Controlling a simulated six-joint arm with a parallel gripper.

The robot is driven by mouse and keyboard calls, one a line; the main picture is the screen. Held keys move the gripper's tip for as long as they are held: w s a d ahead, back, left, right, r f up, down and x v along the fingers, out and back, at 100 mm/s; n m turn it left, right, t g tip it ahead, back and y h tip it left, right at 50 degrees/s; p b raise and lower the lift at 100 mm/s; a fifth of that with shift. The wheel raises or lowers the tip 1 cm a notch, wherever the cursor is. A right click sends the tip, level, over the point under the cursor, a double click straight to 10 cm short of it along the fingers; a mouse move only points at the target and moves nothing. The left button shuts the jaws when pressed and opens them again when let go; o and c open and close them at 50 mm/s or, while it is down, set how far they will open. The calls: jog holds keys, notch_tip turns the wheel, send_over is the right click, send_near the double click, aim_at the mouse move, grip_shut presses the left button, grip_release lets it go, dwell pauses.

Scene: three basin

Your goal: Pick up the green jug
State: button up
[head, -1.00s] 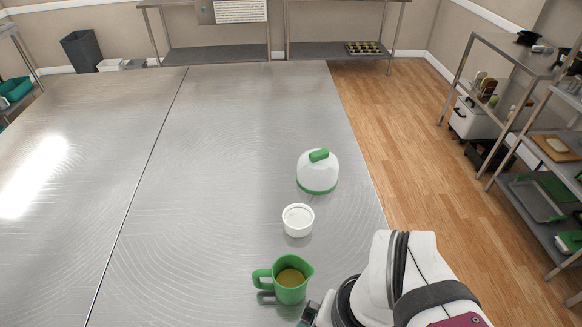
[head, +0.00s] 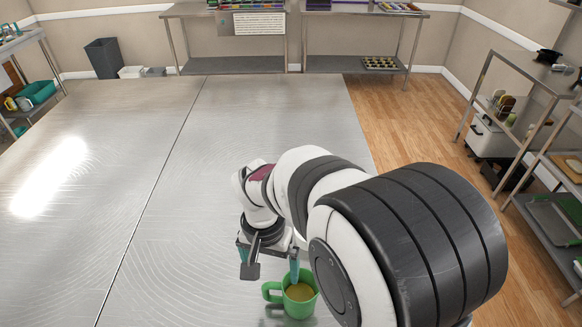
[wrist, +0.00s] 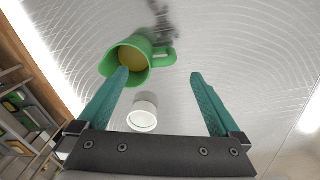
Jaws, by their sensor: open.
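The green jug (head: 311,302) stands upright on the metal table at the bottom of the head view, with brown contents and its handle to the left. It also shows in the wrist view (wrist: 145,44), top left of centre, with its handle to the right. My gripper (head: 272,270) is open and empty above the table, close to the jug. In the wrist view, my gripper (wrist: 160,73) has its left fingertip overlapping the jug's rim and its right fingertip past the handle. I cannot tell whether it touches the jug.
A small white bowl (wrist: 143,119) stands near the jug in the wrist view; my arm hides it in the head view. The metal table (head: 150,190) is clear to the left. Shelves (head: 520,100) stand at the right across the wooden floor.

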aim_at(275, 300)
notch_tip(275, 300, down, 13)
jog(key=shift+r, duration=0.15)
grip_shut()
dwell(0.5)
